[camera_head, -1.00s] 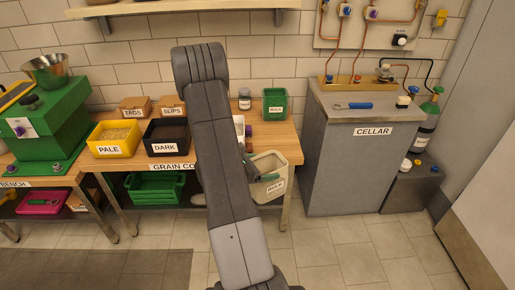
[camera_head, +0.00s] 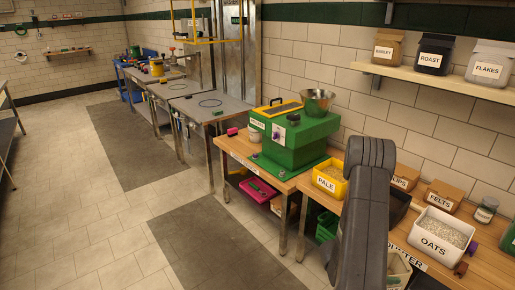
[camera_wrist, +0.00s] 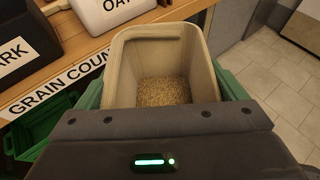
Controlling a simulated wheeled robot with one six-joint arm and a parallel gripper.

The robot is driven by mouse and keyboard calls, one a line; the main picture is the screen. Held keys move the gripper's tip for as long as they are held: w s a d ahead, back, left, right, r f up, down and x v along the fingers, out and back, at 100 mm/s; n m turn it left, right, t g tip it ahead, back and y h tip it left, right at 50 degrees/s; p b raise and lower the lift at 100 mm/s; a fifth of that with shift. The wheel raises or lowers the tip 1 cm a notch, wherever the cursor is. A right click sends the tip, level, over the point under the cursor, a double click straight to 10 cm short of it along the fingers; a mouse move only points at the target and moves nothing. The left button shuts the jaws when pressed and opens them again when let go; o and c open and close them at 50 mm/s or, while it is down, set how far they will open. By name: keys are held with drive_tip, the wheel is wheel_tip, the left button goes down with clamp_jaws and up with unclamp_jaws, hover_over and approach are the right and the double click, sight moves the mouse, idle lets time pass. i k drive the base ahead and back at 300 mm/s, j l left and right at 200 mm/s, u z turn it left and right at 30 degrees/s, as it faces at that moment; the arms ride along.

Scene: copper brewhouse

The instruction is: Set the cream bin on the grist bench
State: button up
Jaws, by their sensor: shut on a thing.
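The cream bin (camera_wrist: 205,90) is in the wrist view, with grain in its bottom. My gripper (camera_wrist: 163,97) is shut on it, with green parts at both sides of the bin. In the head view a bit of the cream bin (camera_head: 399,268) shows at the bottom, right of my arm, which hides most of my gripper. It is in front of the grain counter. The grist bench (camera_head: 238,147) is the wooden bench left of my arm. A green mill (camera_head: 290,140) with a metal bowl stands on it, and its front left top is partly bare.
The grain counter (camera_head: 478,270) holds a yellow PALE bin (camera_head: 330,181), a white OATS bin (camera_head: 440,235), boxes and a jar. A pink tray (camera_head: 258,190) lies on the grist bench's lower shelf. The floor (camera_head: 110,245) at left is clear.

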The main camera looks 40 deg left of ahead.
sight(241, 144)
drive_tip(key=i+j+u, duration=0.35)
drive_tip(key=j, duration=0.2)
drive_tip(key=i+j+u, duration=0.15)
drive_tip(key=j+u, duration=0.25)
drive_tip(key=i+j+u, duration=0.35)
drive_tip(key=i+j, duration=0.6)
drive_tip(key=i+j+u, duration=0.15)
drive_tip(key=i+j, duration=0.4)
drive_tip(key=i, duration=0.1)
